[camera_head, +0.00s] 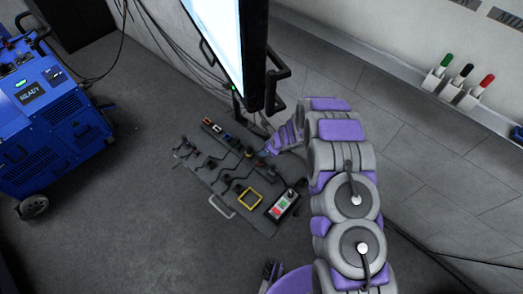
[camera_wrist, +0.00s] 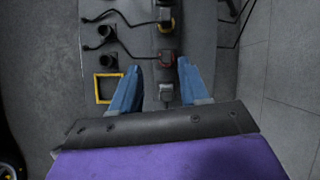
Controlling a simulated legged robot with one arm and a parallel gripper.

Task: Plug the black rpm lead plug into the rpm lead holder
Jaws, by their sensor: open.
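My gripper (camera_wrist: 159,65) is open, its two blue fingers apart over the dark panel (camera_wrist: 135,12). No finger visibly touches either. Black plug-like pieces stand on the left, an upper one (camera_wrist: 104,32) and a lower one (camera_wrist: 107,62); dark leads run from the left column. I cannot tell which piece is the rpm lead plug or its holder. In the head view my gripper (camera_head: 262,155) is small, at the panel's right side.
A yellow square frame (camera_head: 249,197) and a box with red and green buttons (camera_head: 282,205) are on the panel's near part. A bright screen (camera_head: 225,40) hangs above the far side. A blue machine (camera_head: 45,115) stands left. Open floor (camera_head: 110,220) lies between.

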